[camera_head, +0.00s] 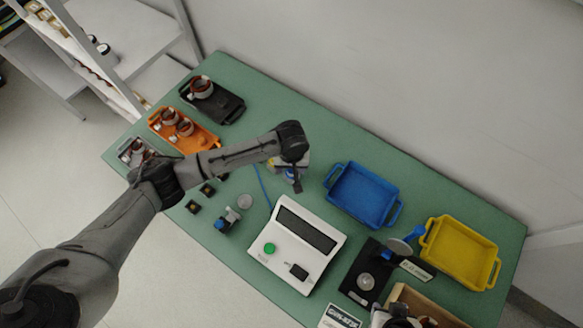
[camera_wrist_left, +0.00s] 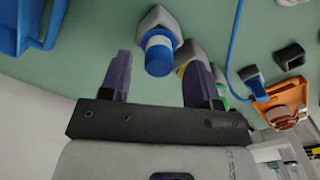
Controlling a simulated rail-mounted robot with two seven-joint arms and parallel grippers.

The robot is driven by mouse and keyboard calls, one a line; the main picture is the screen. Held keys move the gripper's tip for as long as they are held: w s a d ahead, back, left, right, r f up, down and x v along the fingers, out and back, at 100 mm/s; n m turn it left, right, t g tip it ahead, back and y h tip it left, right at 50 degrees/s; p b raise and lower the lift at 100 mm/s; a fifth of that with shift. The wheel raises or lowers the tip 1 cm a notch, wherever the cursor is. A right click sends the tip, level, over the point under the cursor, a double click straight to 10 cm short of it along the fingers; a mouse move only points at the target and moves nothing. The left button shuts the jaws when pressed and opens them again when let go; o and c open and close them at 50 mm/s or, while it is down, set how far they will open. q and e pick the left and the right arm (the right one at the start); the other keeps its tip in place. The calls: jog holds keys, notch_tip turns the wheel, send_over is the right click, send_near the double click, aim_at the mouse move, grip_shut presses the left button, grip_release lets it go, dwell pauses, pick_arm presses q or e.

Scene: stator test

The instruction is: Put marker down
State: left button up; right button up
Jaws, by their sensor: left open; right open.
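A blue marker (camera_wrist_left: 158,52) stands in a grey holder (camera_wrist_left: 160,18) in the left wrist view, its blue end toward the camera. My left gripper (camera_wrist_left: 159,64) is open, with one dark purple finger on each side of the marker and visible gaps between. Beside it, a yellow marker (camera_wrist_left: 181,70) in another grey holder is partly hidden behind a finger. In the head view, my left gripper (camera_head: 292,182) is over the table behind the white device, mostly covering the holders. My right gripper (camera_head: 396,318) is only partly in view at the bottom edge.
A blue tray (camera_head: 332,182) and a yellow tray (camera_head: 431,246) stand at the right. A white device (camera_head: 268,266) with a green button is in front. Orange (camera_head: 208,139) and black (camera_head: 228,112) trays with stators are at the left. A blue cable (camera_head: 263,185) lies close by.

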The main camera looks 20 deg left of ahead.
pick_arm(q)
notch_tip(320, 180, up, 10)
jog(key=p, duration=0.1)
jog(key=shift+w+f, duration=0.1)
dwell(0.8)
